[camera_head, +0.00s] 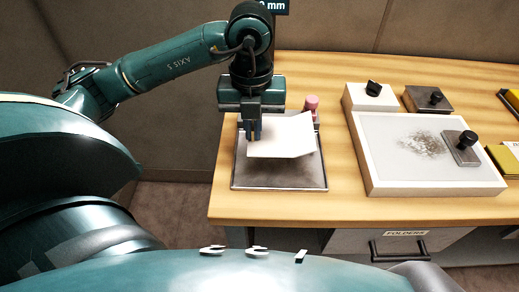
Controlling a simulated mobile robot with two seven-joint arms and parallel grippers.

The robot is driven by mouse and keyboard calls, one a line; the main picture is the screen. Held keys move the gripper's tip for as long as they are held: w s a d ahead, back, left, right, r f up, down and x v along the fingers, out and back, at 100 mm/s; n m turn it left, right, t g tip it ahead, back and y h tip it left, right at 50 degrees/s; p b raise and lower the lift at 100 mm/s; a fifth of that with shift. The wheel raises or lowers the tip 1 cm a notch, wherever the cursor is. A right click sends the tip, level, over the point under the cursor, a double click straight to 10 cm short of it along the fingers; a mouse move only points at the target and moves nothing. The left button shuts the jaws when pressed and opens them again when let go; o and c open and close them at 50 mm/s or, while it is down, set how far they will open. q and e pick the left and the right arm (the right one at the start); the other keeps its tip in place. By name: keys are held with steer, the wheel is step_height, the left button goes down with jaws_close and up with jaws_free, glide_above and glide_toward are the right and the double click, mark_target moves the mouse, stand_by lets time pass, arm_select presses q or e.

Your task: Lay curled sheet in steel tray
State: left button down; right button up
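The steel tray (279,183) is a shallow grey tray lying flat near the left end of the wooden table. The curled sheet (285,142) is white and lies over the tray's middle and back, its far right corner reaching up near the tray's rim. I cannot tell how much of it touches the tray floor. My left gripper (254,138) points down over the tray. Its dark fingers are close together at the sheet's left edge and look shut on it; the fingertips are partly hard to make out. My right gripper is not in view.
A pink-topped knob (312,103) stands at the tray's back right. To the right are a large white box with a grey-smudged top (385,175), a dark block with a black knob (461,146), and two smaller knobbed blocks behind. Yellow items lie at the far right.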

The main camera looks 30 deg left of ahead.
mark_target(254, 161)
arm_select(q)
steer(key=shift+f, duration=3.3)
steer(key=shift+f, duration=0.15)
steer(key=shift+f, duration=0.15)
steer(key=c, duration=1.6)
jaws_free()
step_height(254, 161, up, 13)
steer(key=shift+f, duration=0.15)
steer(key=shift+f, duration=0.1)
